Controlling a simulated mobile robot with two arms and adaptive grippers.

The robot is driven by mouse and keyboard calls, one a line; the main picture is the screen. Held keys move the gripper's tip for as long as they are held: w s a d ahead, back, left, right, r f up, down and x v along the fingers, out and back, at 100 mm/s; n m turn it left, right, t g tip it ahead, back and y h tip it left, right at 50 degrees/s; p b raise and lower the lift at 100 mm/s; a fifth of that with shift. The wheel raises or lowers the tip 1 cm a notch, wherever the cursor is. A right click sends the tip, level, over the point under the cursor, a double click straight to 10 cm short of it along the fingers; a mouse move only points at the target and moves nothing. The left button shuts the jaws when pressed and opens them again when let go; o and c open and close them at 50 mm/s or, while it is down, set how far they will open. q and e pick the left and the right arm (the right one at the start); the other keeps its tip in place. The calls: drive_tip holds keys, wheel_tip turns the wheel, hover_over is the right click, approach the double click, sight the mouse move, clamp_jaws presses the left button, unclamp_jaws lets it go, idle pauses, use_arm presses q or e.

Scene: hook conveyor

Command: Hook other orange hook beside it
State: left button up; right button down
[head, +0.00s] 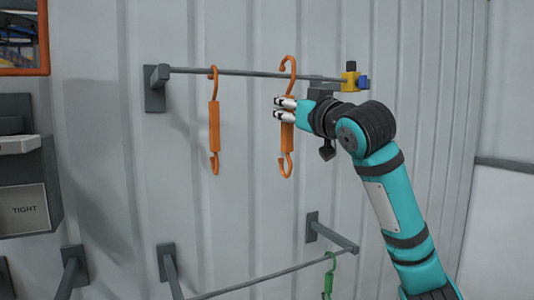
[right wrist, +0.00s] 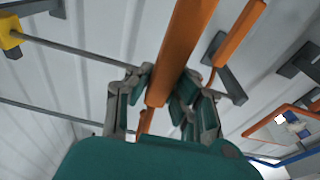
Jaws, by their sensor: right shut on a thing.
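One orange hook (head: 214,125) hangs upright from the upper rail (head: 240,73), left of centre in the head view. My right gripper (head: 284,108) is shut on the other orange hook (head: 287,138), around its straight body, and holds it upright to the right of the first. The held hook's top curve is at the rail and rises above it; I cannot tell if it rests on it. In the right wrist view the held hook (right wrist: 183,45) passes between my fingers (right wrist: 165,92), with the hanging hook (right wrist: 236,36) beside it. My left gripper is not in view.
A yellow block (head: 349,80) with a blue part sits at the rail's right end. A lower rail (head: 270,275) carries a green hook (head: 328,280). A grey box marked TIGHT (head: 25,210) is on the left. The rail between the two orange hooks is clear.

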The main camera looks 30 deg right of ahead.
wheel_tip(320, 180, up, 3)
drive_tip(key=s, duration=0.3)
drive_tip(key=w+f+p, duration=0.1)
drive_tip(key=w+p, duration=0.1)
drive_tip(key=w, duration=0.6)
drive_tip(key=w+f+p, duration=0.2)
drive_tip(key=w+p, duration=0.1)
drive_tip(key=w, duration=0.5)
drive_tip(key=shift+w+f, duration=0.15)
drive_tip(key=shift+f, duration=0.1)
idle(0.5)
drive_tip(key=shift+d, duration=0.1)
idle(0.4)
drive_tip(key=c, duration=1.2)
unclamp_jaws()
drive_tip(key=shift+o, duration=0.2)
drive_tip(key=shift+f, duration=0.1)
